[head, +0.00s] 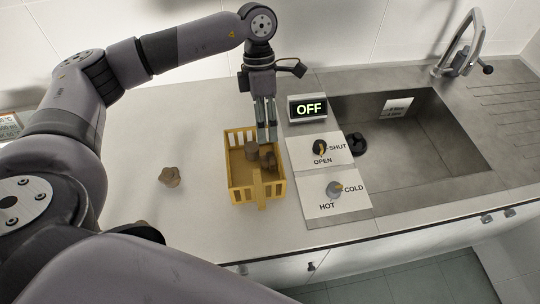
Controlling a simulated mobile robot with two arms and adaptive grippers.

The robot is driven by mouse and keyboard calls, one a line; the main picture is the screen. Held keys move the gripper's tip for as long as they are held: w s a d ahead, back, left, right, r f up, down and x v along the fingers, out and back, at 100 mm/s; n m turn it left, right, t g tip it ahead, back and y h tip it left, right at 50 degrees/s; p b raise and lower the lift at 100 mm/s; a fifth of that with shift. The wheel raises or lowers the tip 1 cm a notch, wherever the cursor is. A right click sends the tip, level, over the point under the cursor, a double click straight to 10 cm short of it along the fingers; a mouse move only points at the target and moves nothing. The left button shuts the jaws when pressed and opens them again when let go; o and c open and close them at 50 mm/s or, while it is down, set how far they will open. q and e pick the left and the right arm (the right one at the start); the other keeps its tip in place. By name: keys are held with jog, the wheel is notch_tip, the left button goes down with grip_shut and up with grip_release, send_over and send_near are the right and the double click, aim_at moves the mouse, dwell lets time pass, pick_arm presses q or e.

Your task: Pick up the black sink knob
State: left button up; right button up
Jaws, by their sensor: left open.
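A black knob (320,147) with a yellow-orange mark sits on the white panel labelled SHUT and OPEN, left of the sink. Another small black item (357,144) is at the left side of the sink basin; I cannot tell exactly what it is. My left gripper (267,137) points down at the back right of the yellow crate, left of the black knob and apart from it. It is open, with its fingers looking close together from this angle, and nothing shows between them. My right gripper is not in view.
The yellow crate (240,195) holds several brown lumps. Another brown lump (169,176) lies on the counter to the left. A grey knob (334,189) sits on the HOT/COLD panel (352,205). An OFF display (307,109) stands behind. The faucet (462,55) is at back right.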

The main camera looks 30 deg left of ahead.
aim_at(267, 156)
pick_arm(q)
jog(key=x, duration=0.3)
jog(key=shift+f+p, duration=0.4)
jog(key=p+x, duration=0.1)
jog(key=x, duration=0.3)
jog(key=shift+s+d+f+p, duration=0.1)
jog(key=shift+d+f+p, duration=0.1)
jog(key=shift+p, duration=0.1)
jog(key=shift+s+f, duration=0.1)
jog(key=shift+f, duration=0.45)
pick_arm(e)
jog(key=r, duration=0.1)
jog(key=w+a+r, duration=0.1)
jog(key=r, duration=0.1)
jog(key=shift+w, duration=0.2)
pick_arm(q)
jog(key=shift+c, duration=0.6)
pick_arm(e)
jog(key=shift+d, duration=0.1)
pick_arm(q)
jog(key=c, duration=0.9)
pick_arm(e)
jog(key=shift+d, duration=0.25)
pick_arm(q)
jog(key=shift+r, duration=0.15)
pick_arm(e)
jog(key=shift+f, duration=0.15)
